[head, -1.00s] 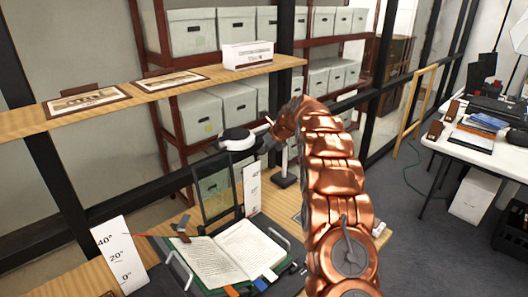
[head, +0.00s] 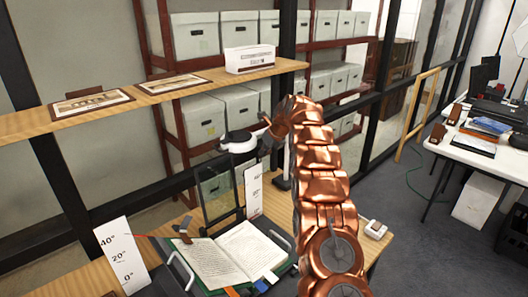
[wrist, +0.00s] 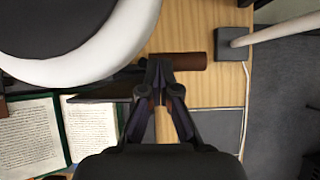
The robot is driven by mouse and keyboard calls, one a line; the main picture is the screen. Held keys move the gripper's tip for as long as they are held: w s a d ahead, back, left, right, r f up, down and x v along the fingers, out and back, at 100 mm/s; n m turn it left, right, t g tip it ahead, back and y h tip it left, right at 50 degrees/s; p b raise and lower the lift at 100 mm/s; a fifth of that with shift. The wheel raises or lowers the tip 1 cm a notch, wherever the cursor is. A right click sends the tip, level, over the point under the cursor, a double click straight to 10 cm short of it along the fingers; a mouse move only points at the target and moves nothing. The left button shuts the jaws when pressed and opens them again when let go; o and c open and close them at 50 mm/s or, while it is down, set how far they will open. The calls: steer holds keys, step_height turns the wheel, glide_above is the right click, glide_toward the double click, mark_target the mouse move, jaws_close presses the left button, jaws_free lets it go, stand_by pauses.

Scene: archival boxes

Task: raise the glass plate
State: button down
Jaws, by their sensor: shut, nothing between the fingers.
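The glass plate (head: 217,196) is a clear, dark-edged pane standing steeply tilted behind an open book (head: 238,252) on a dark cradle. In the wrist view a dark bar (wrist: 100,92) runs beside the book, and a brown cylindrical handle (wrist: 188,62) projects at its right. My gripper (wrist: 158,68) points down with its fingers together, empty, right at the handle's left end in that picture. I cannot tell whether it touches the handle. In the head view my arm hides most of the gripper.
A round white lamp head (head: 238,142) hangs close to my gripper; its dark base (wrist: 229,62) stands right of the handle. White angle cards (head: 122,256) stand beside the cradle. A shelf (head: 150,95) with framed pictures runs behind. A white-topped table (head: 470,150) stands at right.

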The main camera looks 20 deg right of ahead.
steer(key=shift+w+a, duration=0.6)
steer(key=shift+a, duration=0.15)
steer(key=shift+s+a+f+g, duration=0.2)
steer(key=shift+f+g, duration=0.1)
steer(key=shift+f, duration=0.1)
stand_by(0.3)
steer(key=shift+d+r, duration=0.25)
steer(key=shift+r, duration=0.5)
steer(key=v, duration=1.2)
steer(key=shift+d+f, duration=0.15)
steer(key=shift+d, duration=0.2)
steer(key=shift+s, duration=0.15)
